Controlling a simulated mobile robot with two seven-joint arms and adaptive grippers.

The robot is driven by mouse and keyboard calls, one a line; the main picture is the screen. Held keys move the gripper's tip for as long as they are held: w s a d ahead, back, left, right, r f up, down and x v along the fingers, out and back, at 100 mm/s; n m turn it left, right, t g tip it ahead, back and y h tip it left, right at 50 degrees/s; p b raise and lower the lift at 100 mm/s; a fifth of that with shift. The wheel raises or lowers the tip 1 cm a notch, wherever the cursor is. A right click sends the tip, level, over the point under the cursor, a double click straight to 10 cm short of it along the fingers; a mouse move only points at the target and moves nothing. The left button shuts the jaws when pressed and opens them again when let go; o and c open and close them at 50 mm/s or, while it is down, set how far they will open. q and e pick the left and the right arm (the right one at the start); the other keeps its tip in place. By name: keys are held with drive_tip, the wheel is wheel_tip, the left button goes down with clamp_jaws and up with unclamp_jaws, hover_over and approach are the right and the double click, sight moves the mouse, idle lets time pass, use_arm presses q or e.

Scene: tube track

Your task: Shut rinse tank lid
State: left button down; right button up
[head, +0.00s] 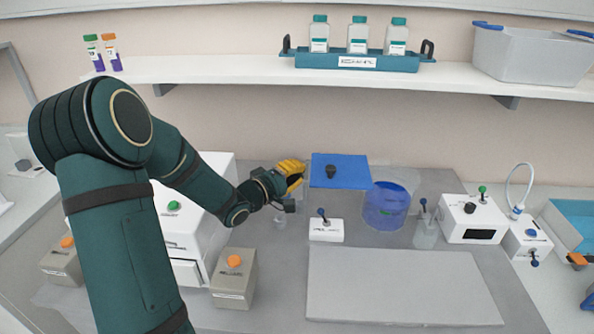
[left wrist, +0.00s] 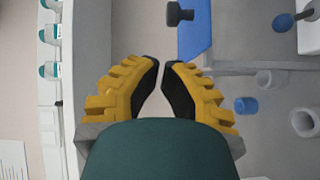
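The rinse tank lid looks to be the flat blue panel (head: 345,179) with a black knob (head: 331,171). In the head view it lies to the left of a clear round tank (head: 385,210) with blue liquid inside. How the panel joins the tank I cannot tell. The panel (left wrist: 195,42) and its knob (left wrist: 178,14) also show at the top of the left wrist view. My left gripper (head: 297,180) is just left of the panel, apart from the knob. Its yellow fingers (left wrist: 160,62) nearly meet at the tips, with nothing between them. My right gripper is out of view.
A small white box with a blue lever (head: 326,230) stands in front of the panel. A bare grey board (head: 400,287) lies at the front. A white device (head: 473,219) stands right of the tank. A shelf (head: 250,72) with bottles runs above.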

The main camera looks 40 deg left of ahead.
sight(316, 175)
use_arm(q)
drive_tip(key=w, duration=0.5)
drive_tip(key=w+d, duration=0.1)
drive_tip(key=w, duration=0.1)
drive_tip(key=shift+w+f+b, duration=0.15)
drive_tip(key=shift+w+b, duration=0.1)
drive_tip(key=shift+b, duration=0.05)
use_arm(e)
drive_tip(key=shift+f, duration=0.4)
use_arm(q)
drive_tip(key=shift+d, duration=0.1)
